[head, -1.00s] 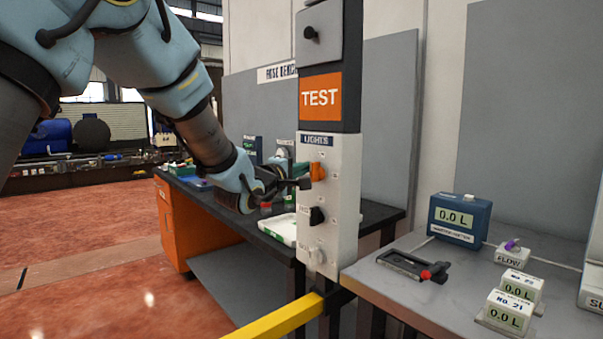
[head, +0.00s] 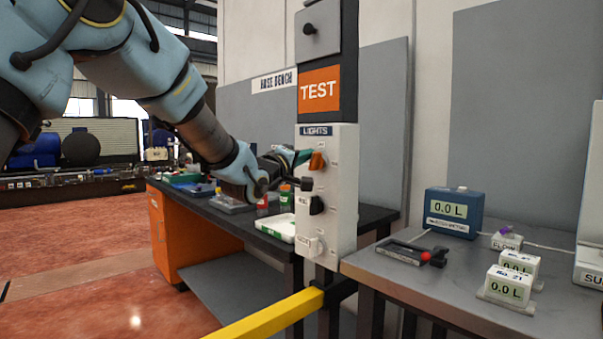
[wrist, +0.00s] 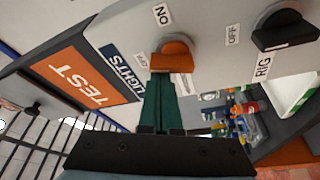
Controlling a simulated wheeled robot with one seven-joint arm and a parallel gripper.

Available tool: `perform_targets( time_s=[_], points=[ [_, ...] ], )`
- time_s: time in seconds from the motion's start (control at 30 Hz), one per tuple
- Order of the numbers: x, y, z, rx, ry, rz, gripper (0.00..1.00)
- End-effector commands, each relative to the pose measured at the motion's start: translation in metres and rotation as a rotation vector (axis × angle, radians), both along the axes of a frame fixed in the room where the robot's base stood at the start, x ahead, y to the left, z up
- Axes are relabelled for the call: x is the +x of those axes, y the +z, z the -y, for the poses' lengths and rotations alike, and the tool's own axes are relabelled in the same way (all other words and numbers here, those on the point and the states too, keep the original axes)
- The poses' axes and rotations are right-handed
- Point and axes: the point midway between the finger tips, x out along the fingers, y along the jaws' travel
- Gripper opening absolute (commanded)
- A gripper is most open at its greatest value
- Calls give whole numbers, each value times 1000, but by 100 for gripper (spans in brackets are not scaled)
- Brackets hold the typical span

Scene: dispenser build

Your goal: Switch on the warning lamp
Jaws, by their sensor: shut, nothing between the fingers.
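A white switch panel (head: 328,225) headed LIGHTS stands on a post under an orange TEST sign. Near its top is an orange knob (head: 317,161), also in the wrist view (wrist: 173,57), with ON and OFF marks beside it. Below are a black knob (head: 317,205), labelled RIG in the wrist view (wrist: 284,28), and a white knob (head: 317,246). My gripper (head: 305,157) has green fingers, shut and empty. Their tips (wrist: 162,76) are right at the orange knob's edge; whether they touch is unclear. I cannot identify the warning lamp.
A dark bench (head: 226,222) with a white tray and small items stands behind the panel. A grey table (head: 450,285) at right holds a blue meter (head: 453,212) and small white readout boxes. A yellow bar (head: 265,315) crosses low in front.

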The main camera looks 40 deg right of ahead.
Motion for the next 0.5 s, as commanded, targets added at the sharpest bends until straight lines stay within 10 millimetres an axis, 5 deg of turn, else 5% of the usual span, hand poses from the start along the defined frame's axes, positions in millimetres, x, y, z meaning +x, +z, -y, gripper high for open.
perform_targets(
  time_s=[0.5],
  points=[
    [-10,-7,0,-30,1,491,0]
  ],
)
